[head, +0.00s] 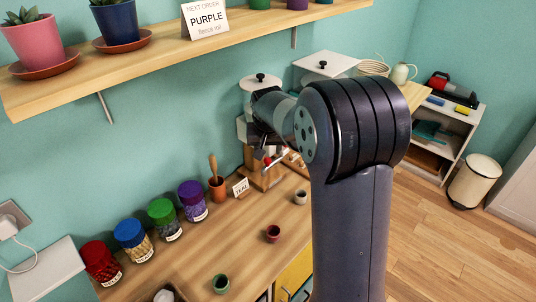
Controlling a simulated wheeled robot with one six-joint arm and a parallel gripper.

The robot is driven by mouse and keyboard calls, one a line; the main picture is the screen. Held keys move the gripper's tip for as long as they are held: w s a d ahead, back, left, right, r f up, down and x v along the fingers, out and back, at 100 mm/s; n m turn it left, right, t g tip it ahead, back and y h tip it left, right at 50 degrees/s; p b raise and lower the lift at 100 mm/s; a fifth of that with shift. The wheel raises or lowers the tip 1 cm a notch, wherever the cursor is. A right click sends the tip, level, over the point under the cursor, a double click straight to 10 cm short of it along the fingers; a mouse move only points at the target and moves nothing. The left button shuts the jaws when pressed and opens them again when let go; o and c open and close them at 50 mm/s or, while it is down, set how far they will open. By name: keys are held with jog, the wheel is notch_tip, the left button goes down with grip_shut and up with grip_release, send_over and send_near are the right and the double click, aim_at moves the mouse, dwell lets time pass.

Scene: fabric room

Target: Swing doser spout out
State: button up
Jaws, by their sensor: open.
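The doser stands at the back of the counter, with a white lidded top (260,81) and a wooden stand (262,178). My arm crosses in front of it and hides much of its middle. A small red part (267,160) and a thin pale bar show low on the doser; I cannot tell for certain which is the spout. My gripper (266,146) is open in front of the doser, small and partly hidden by my arm. I cannot tell whether it touches anything.
Jars of red, blue, green and purple (192,201) line the wall side of the counter. A mortar with pestle (217,187), a TEAL card (240,187) and small cups (273,234) stand nearby. A shelf (150,57) overhangs at the upper left. Bare counter lies between jars and cups.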

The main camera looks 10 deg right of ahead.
aim_at(268, 160)
jog(key=x, duration=0.5)
jog(key=shift+w+f+p, duration=0.1)
jog(key=shift+f+p, duration=0.3)
jog(key=shift+c, duration=0.2)
grip_shut()
